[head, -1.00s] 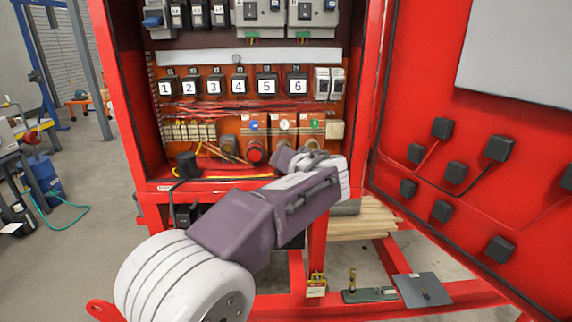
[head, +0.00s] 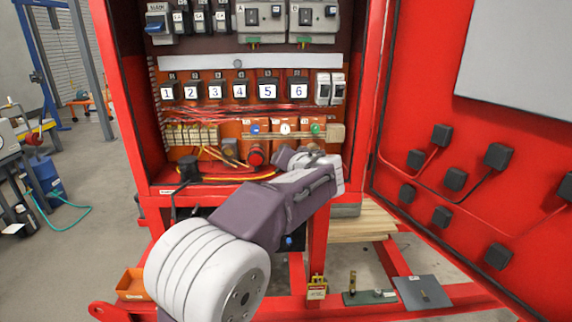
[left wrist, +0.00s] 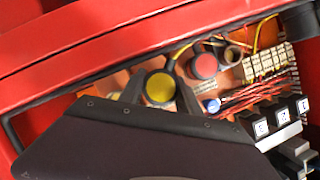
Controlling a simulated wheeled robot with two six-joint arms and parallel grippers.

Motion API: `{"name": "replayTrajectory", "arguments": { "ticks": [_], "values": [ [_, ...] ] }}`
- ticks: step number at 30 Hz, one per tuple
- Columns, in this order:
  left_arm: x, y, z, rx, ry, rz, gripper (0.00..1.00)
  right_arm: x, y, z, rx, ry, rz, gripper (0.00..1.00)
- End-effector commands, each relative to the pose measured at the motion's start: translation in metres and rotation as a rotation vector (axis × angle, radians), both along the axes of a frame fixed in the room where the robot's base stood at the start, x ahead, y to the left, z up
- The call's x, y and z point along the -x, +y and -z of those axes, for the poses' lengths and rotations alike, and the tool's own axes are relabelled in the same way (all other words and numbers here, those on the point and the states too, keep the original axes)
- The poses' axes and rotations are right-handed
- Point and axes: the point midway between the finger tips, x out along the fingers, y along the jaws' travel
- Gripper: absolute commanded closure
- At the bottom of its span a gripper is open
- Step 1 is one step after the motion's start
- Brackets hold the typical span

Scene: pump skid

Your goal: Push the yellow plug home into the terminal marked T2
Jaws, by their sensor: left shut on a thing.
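The yellow plug (left wrist: 160,88) shows as a round yellow face with a dark rim in the left wrist view. It sits between the two dark fingers of my left gripper (left wrist: 160,92), which is shut on it. In the head view my left gripper (head: 300,158) is at the lower part of the open cabinet, in front of the orange terminal row (head: 285,129). The gripper hides the plug there. The row carries blue, white and green marks. I cannot read which terminal is T2, nor tell whether the plug touches it. My right gripper is not in view.
A red round plug or button (head: 256,154) stands just left of my gripper, close beside it. Red and yellow cables (head: 235,172) lie on the cabinet floor. Numbered black blocks (head: 240,90) are above. The red door (head: 450,120) stands open at the right.

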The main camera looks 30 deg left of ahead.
Motion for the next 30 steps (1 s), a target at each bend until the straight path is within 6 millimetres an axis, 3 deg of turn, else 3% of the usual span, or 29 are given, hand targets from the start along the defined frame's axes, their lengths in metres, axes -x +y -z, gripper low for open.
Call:
{"name": "replayTrajectory", "arguments": {
  "ticks": [30],
  "values": [
    [-0.0004, 0.0005, -0.0009, 0.0, -0.001, 0.001, 1.0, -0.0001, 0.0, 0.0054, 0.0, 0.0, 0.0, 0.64]
  ]
}}
